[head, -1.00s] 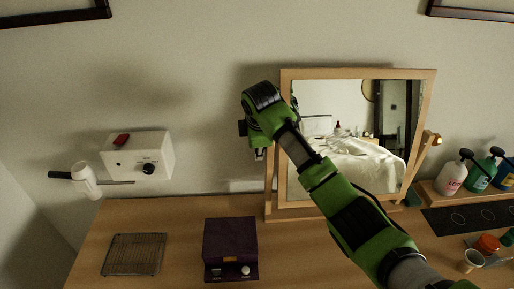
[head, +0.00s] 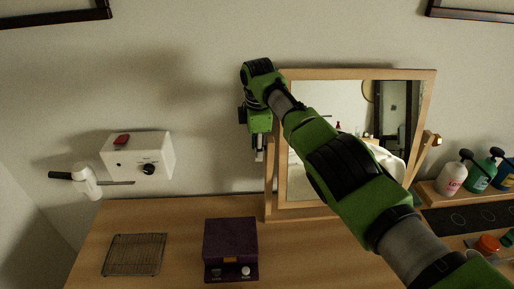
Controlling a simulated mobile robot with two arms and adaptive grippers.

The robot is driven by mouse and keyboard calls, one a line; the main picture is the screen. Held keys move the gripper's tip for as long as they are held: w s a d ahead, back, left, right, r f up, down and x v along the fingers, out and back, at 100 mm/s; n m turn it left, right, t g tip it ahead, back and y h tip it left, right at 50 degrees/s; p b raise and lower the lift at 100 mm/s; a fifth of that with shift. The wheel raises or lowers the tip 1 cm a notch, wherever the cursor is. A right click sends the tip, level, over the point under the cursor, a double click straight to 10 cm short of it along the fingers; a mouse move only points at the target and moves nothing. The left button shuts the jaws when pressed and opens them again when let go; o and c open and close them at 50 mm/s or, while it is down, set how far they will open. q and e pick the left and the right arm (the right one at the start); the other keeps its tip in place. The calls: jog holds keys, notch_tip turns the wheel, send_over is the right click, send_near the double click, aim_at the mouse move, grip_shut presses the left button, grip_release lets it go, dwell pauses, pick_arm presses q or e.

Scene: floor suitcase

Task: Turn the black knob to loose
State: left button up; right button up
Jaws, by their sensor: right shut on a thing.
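My right arm reaches up across the mirror (head: 410,110). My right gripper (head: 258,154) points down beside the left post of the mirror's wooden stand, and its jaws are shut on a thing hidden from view. No black knob shows at the mirror's left side, because the gripper covers that spot. A wooden knob (head: 434,139) shows on the mirror's right side. A black knob (head: 148,169) shows on the white wall box (head: 160,145), well left of my gripper. My left gripper is not in view.
A purple box (head: 230,238) with a dark and a pale knob stands on the wooden table (head: 185,215). A wire rack (head: 134,255) lies to its left. A white hairdryer (head: 86,181) hangs on the wall. Several bottles (head: 452,177) stand at the right.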

jog(key=shift+w+r, duration=0.1)
jog(key=shift+r, duration=0.1)
dwell(0.4)
jog(key=o, duration=1.1)
jog(key=shift+f, duration=0.15)
jog(key=r, duration=0.4)
jog(key=s+r, duration=0.1)
jog(key=r, duration=0.3)
jog(key=s+r, duration=0.1)
jog(key=r, duration=0.2)
jog(key=shift+r, duration=0.4)
